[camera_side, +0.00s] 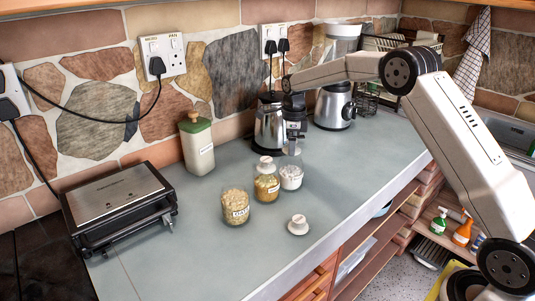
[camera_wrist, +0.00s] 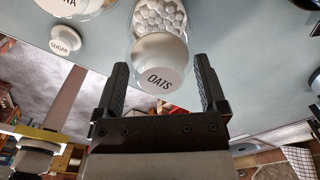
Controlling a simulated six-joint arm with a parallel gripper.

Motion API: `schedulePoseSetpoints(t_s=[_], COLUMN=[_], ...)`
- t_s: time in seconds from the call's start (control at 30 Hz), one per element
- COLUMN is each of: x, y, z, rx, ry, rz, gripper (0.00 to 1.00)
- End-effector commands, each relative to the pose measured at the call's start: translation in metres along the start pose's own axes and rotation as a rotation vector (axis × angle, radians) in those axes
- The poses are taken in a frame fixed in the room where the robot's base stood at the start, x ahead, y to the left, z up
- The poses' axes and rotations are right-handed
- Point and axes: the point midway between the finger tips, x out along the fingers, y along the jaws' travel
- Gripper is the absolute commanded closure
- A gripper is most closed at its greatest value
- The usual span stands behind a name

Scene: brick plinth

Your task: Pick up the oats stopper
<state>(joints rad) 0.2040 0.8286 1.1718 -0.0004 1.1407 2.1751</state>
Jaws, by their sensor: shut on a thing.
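The oats stopper (camera_wrist: 160,66) is white, with OATS in dark letters, and sits between the two fingers of my gripper (camera_wrist: 162,88) in the wrist view. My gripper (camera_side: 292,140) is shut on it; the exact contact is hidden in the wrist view. In the side view the stopper (camera_side: 291,151) is a small pale shape under the gripper, above the counter and behind the jars. An open glass jar of pale flakes (camera_side: 235,204) stands at the front left of the jar group; its label is too small to read surely.
An open jar of white cubes (camera_side: 291,178) stands below my gripper. Beside it is a stoppered jar (camera_side: 267,186). The sugar stopper (camera_wrist: 65,39) lies on the counter. A steel kettle (camera_side: 269,128), a blender (camera_side: 335,106) and a grill (camera_side: 118,203) stand around.

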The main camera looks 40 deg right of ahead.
Motion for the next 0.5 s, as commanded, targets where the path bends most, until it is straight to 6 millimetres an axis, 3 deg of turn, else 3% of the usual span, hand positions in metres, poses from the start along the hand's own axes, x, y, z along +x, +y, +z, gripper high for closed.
schedulePoseSetpoints(t_s=[0.5], x=[-0.061], y=[0.037], z=[-0.028], rx=[0.000], ry=[-0.002], rz=[-0.002], gripper=[0.68])
